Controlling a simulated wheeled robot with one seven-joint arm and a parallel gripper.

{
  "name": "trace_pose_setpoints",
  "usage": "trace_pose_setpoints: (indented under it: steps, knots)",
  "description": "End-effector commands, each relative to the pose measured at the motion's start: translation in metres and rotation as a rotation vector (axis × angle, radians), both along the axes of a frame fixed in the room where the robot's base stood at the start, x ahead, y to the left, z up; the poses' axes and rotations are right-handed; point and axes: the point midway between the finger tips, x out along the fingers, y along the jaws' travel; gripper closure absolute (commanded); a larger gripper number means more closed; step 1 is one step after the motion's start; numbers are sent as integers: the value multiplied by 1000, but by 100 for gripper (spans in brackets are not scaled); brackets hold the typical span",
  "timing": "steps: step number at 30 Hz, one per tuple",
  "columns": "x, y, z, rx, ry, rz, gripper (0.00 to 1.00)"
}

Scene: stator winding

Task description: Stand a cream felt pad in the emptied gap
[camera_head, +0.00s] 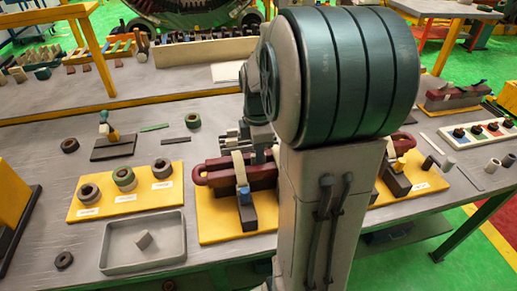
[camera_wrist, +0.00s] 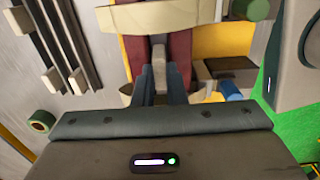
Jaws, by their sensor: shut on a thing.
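My gripper (camera_wrist: 162,72) is shut on a narrow pale cream-grey piece (camera_wrist: 159,62), which looks like the felt pad. It sits over the dark red coil (camera_head: 215,172) on the yellow board (camera_head: 208,222). The coil's two red sides (camera_wrist: 180,52) show on either side of the held piece in the wrist view. A cream upright piece (camera_head: 239,168) stands across the coil in the head view. A wide cream block (camera_wrist: 165,14) crosses the top of the wrist view. My arm hides part of the coil, and the gap cannot be made out.
A blue-topped block (camera_head: 243,195) stands in front of the coil. A grey tray (camera_head: 180,256) with a grey block lies at front left. A yellow board with several rings (camera_head: 75,208) is to the left. A second yellow board (camera_head: 430,181) is at right.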

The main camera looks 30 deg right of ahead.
Motion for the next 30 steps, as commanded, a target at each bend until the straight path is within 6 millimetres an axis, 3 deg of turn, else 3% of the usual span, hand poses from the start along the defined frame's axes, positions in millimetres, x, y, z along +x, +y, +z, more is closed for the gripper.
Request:
trace_pose_setpoints:
  steps: [5, 6, 8, 20, 30]
  knots:
    - [0, 0, 0, 0, 0, 0, 100]
    - [0, 0, 0, 0, 0, 0, 78]
    - [0, 0, 0, 0, 0, 0, 63]
    - [1, 0, 9, -1, -3, 0, 63]
    - [1, 0, 81, -2, -6, 0, 63]
